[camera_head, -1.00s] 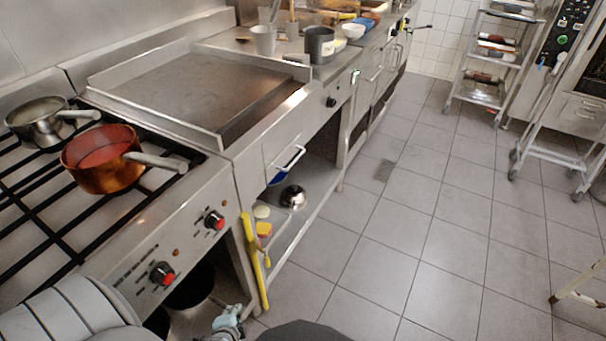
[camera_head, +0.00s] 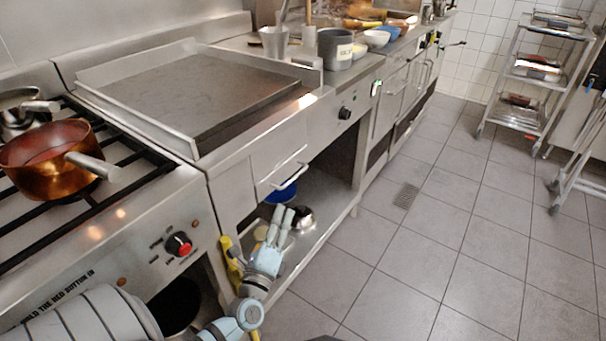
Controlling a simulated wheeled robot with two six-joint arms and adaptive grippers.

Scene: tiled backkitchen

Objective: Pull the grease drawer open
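The grease drawer (camera_head: 279,152) is a steel front under the flat griddle (camera_head: 200,92). It looks shut, flush with the counter front. Its pale bar handle (camera_head: 287,179) sticks out near its lower edge. My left gripper (camera_head: 284,210) is below the handle, in front of the open lower shelf, with its fingers pointing up toward it. Its two fingers show a narrow gap with nothing between them. It looks apart from the handle, though the depth is hard to judge. My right gripper is not in view.
A stove with a copper pan (camera_head: 45,165) and red knob (camera_head: 179,245) stands at the left. A blue item (camera_head: 281,193), a steel bowl (camera_head: 303,217) and a yellow object (camera_head: 229,256) are around the lower shelf.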

